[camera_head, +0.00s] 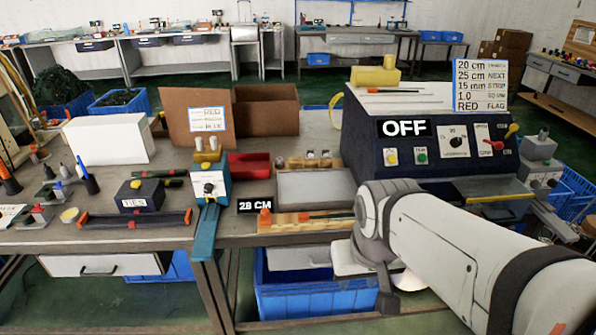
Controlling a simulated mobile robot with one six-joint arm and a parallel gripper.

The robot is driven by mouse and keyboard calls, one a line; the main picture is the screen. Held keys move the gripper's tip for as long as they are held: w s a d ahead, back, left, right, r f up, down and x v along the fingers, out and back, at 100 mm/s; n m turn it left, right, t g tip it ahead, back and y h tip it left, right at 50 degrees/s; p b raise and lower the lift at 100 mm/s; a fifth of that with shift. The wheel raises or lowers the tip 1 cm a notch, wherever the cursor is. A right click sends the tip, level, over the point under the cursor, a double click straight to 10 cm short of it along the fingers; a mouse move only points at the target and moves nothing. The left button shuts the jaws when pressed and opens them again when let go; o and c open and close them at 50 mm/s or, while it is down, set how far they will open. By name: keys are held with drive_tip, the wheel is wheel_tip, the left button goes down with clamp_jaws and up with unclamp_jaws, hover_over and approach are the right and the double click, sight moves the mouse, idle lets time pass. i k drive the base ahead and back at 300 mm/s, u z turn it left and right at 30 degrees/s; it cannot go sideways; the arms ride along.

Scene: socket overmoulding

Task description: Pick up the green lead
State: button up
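I cannot make out a clearly green lead. Thin dark leads (393,95) lie on top of the dark blue machine (362,140), too small for their colour to be sure. A thin lead with an orange end (325,216) lies along the wooden strip (283,224) by the "28 CM" sign. My arm reaches in from the lower right and bends in front of the bench edge. My gripper's fingertips do not show.
The machine reads OFF, and a sign (481,85) stands on it. A blue and white press (209,190), a red bin (248,166), a grey tray (315,188) and cardboard boxes (267,110) crowd the bench. A blue crate (315,300) stands below.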

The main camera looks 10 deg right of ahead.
sight(304, 217)
drive_tip(key=i, duration=0.85)
drive_tip(key=z, duration=0.05)
